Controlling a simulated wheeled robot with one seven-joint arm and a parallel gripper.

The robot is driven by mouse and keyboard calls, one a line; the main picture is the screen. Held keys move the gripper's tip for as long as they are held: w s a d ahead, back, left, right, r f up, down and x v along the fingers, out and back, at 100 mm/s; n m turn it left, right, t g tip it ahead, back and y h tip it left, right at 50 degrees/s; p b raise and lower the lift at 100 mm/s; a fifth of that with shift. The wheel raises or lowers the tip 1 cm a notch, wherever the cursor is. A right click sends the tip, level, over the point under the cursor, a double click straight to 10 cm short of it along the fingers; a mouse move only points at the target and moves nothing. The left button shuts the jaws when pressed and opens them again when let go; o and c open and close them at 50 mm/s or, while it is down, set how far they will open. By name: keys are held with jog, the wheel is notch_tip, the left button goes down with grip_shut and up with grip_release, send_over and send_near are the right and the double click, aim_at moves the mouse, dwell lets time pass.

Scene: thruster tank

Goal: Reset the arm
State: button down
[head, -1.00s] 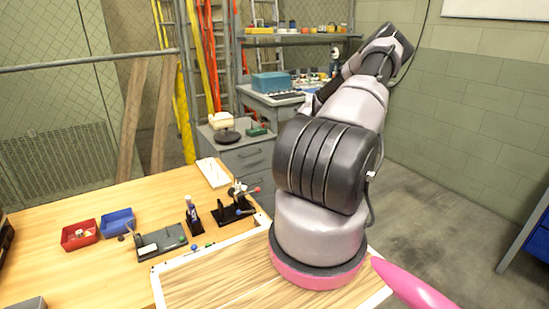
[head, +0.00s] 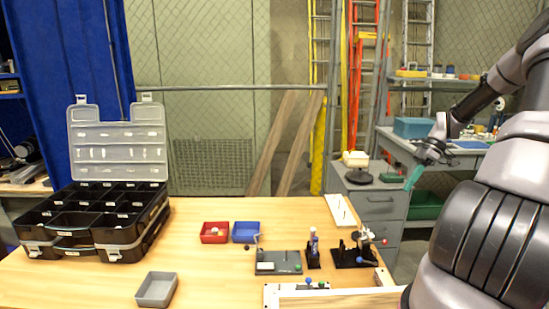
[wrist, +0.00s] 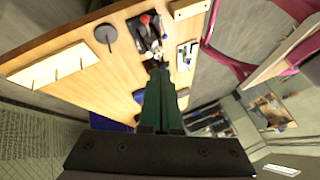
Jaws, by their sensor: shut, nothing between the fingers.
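My arm rises at the right edge of the head view and bends back to the left. My gripper (head: 411,182) hangs at its end with teal fingers, beyond the right end of the wooden table (head: 215,270). In the wrist view the gripper (wrist: 157,75) has its green fingers together with nothing between them. It points toward the table, which lies tilted across that view.
An open black organizer case (head: 100,215) stands on the table's left. A grey bin (head: 156,289), red bin (head: 214,232), blue bin (head: 246,232) and black tool stands (head: 352,255) occupy the table. A grey cabinet (head: 375,207) stands behind my gripper.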

jog(key=s+a+r+m+t+h, duration=0.2)
jog(key=s+a+r+m, duration=0.25)
jog(key=r, duration=0.35)
jog(key=s+a+r+m+t+h, duration=0.2)
jog(key=s+a+r+m, duration=0.2)
jog(key=a+r, duration=0.3)
jog(key=s+a+r+m+t+h, duration=0.2)
jog(key=s+a+r+m, duration=0.25)
jog(key=r, duration=0.55)
jog(key=s+a+r+m+t+y, duration=0.1)
jog(key=s+a+r+m+t, duration=0.3)
jog(key=s, duration=0.5)
jog(key=shift+s+a+r+m, duration=0.2)
jog(key=shift+r+m, duration=0.05)
jog(key=shift+m, duration=0.45)
